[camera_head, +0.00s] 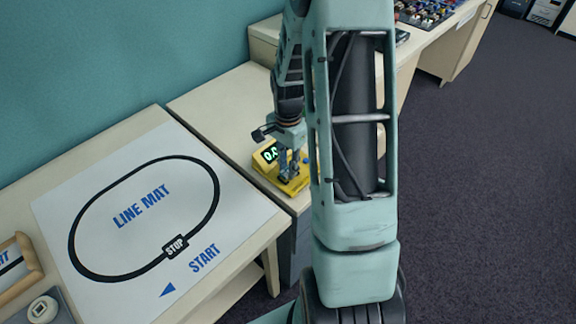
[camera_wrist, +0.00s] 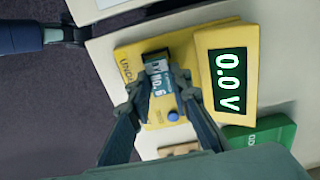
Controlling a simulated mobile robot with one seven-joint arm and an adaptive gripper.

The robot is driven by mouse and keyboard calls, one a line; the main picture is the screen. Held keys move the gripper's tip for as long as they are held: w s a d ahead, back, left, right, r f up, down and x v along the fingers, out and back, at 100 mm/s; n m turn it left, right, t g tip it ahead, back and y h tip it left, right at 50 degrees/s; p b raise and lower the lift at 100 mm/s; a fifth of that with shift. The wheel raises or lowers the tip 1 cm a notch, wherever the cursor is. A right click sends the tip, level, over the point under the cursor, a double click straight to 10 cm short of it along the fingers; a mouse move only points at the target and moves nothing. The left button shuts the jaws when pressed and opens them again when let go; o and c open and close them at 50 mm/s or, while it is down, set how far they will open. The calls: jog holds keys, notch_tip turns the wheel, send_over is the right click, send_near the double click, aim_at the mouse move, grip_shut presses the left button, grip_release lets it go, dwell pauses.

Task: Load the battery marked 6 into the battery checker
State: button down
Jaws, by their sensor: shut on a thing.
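The yellow battery checker (camera_wrist: 224,38) stands on the table with its green display reading 0.0 V. It also shows in the head view (camera_head: 297,188), near the table's front edge and partly covered by my gripper. A battery with a teal and white label (camera_wrist: 159,80), marked NO. 6, lies over the checker's bay. My gripper (camera_wrist: 158,90) is shut on this battery, one finger on each side. I cannot tell whether the battery sits down in the bay or is held just above it. A blue button (camera_wrist: 173,116) is on the checker beside the fingers.
A green object (camera_wrist: 262,132) and a small wooden piece (camera_wrist: 180,149) lie close to the checker. A line mat (camera_head: 150,215) covers the table to the left. My arm hides the table to the right of the checker. Parts trays (camera_head: 435,15) stand far back.

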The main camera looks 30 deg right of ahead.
jog(key=shift+f+b, duration=0.65)
jog(key=shift+f, duration=0.05)
dwell(2.0)
jog(key=c, duration=1.3)
grip_release()
jog(key=shift+r, duration=0.15)
jog(key=shift+r+p, duration=2.15)
jog(key=shift+r, duration=0.8)
jog(key=shift+f, duration=0.1)
